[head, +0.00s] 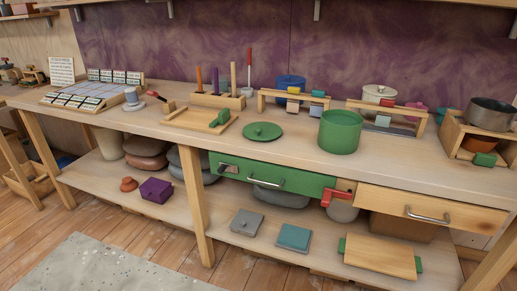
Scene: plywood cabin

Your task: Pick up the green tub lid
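The green tub lid (262,131) is a round, flat green disc with a small knob on top. It lies on the wooden bench top, a little left of the open green tub (340,132) and apart from it. A wooden tray with a green block (219,118) is to its left. Neither of my grippers shows in the head view.
The bench (170,130) carries a rack of coloured rods (217,100) behind the lid and wooden frames behind the tub. A green drawer front (272,177) is below. A pot (490,113) stands at the right. Bare bench surrounds the lid.

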